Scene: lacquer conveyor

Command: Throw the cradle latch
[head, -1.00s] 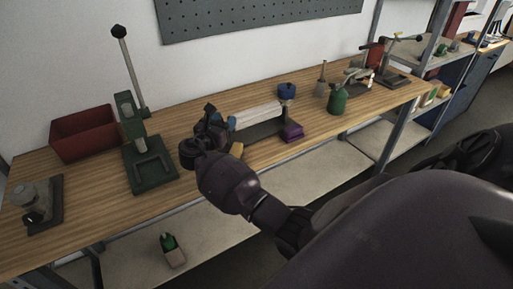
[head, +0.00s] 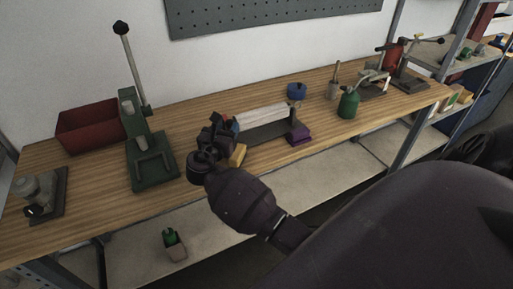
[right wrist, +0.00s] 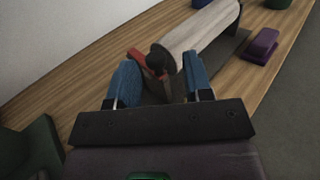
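The cradle is a dark base (head: 265,134) on the bench carrying a pale roller (head: 264,117), also seen in the right wrist view (right wrist: 203,27). A red lever (right wrist: 145,62), apparently the latch, sits at the roller's near end beside a dark round end piece (right wrist: 161,59). My right gripper (head: 228,125) is at the cradle's left end and hides much of it in the head view. In the right wrist view its blue fingers (right wrist: 161,75) are apart, with the lever and end piece ahead of and between them. Contact cannot be told. My left gripper is not in view.
A yellow block (head: 238,155) lies just in front of the cradle, and a purple block (head: 300,134) at its right end. A green press (head: 150,165) and a red bin (head: 88,128) stand left. A green can (head: 348,104) stands right.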

